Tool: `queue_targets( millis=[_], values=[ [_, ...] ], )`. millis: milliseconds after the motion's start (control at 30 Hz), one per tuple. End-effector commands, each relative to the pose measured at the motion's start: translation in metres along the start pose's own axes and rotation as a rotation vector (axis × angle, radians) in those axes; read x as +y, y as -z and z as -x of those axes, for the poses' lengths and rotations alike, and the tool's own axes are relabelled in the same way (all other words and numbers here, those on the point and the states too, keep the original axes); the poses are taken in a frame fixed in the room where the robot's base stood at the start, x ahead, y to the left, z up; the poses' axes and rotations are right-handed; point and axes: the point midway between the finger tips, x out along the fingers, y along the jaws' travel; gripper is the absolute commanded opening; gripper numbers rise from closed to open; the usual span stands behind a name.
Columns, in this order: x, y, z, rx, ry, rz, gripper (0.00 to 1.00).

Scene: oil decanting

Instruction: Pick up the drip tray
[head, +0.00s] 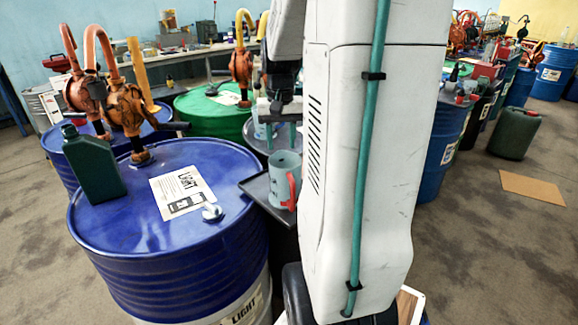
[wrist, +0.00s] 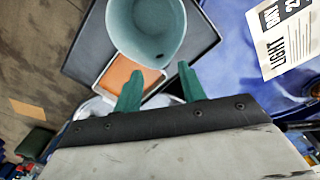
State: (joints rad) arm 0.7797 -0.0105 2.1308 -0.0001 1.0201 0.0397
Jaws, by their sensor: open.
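The drip tray (head: 257,188) is a dark, shallow square tray beside the blue drum in the head view, partly hidden by my arm. A grey-green jug (head: 283,172) with a red handle stands on it. In the wrist view the tray (wrist: 82,62) shows as a dark panel with a paler rim, and the jug (wrist: 146,40) covers much of it. My gripper (wrist: 160,70) is open, with two teal fingers apart. Its tips appear close to the jug's lower edge in the picture. Whether they touch the tray or jug I cannot tell. Nothing is held.
A blue drum (head: 165,240) carries a paper label (head: 183,192), a dark green canister (head: 93,165) and an orange hand pump (head: 125,105). A green drum (head: 208,118) stands behind. More drums (head: 447,145) stand at right. Cardboard (head: 532,187) lies on open floor.

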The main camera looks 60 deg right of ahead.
Motion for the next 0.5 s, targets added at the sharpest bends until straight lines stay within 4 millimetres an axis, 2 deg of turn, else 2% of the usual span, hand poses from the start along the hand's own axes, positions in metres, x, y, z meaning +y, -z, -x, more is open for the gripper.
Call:
queue_targets(
  millis=[367, 500],
  values=[
    [0.000, 0.004, -0.043, -0.004, 0.000, -0.005, 0.41],
    [-0.002, 0.006, -0.065, -0.005, 0.000, -0.005, 0.41]
  ],
)
